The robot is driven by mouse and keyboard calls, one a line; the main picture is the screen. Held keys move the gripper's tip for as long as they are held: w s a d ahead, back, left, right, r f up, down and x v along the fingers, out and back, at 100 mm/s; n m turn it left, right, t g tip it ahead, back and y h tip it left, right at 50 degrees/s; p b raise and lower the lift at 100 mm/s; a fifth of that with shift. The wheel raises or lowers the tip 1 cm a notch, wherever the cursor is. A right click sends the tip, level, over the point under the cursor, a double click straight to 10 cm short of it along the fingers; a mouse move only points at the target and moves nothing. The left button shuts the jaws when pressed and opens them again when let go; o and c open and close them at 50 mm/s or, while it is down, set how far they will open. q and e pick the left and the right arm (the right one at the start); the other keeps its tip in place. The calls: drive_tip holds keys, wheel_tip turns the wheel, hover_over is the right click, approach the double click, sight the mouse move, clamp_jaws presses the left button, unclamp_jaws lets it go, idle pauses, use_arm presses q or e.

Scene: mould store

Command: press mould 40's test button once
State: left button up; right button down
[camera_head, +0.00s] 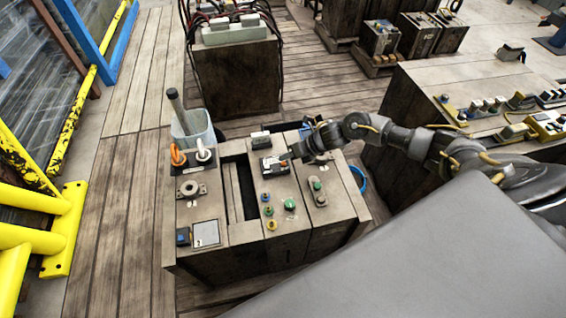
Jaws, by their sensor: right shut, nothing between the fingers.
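A wooden block-like stand (230,262) in the middle carries several buttons and fittings on its top. A small white device with a red part (275,165) sits on its middle section. Below it are a blue button (267,197), a green button (290,204) and a yellow button (271,225). I cannot read a number 40 on anything, so I cannot tell which button is mould 40's. My right gripper (291,156) is shut and empty, its tip close to the right edge of the white device; I cannot tell whether it touches. My left gripper is not in view.
A clear container with a dark handle (189,126) stands behind the stand, near orange and white looped fittings (178,155). A cabled box (237,75) stands further back. A yellow barrier (35,200) is at the left. Plank floor lies open left of the stand.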

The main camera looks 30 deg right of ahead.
idle(0.8)
drive_tip(key=shift+f+b, duration=0.4)
drive_tip(key=shift+b, duration=0.1)
drive_tip(key=shift+f+b, duration=0.45)
drive_tip(key=shift+b, duration=0.05)
idle(0.4)
drive_tip(key=shift+r, duration=0.1)
idle(0.4)
drive_tip(key=shift+r+p, duration=0.55)
drive_tip(key=shift+r, duration=0.2)
wheel_tip(320, 180, up, 5)
drive_tip(key=p, duration=0.3)
idle(0.8)
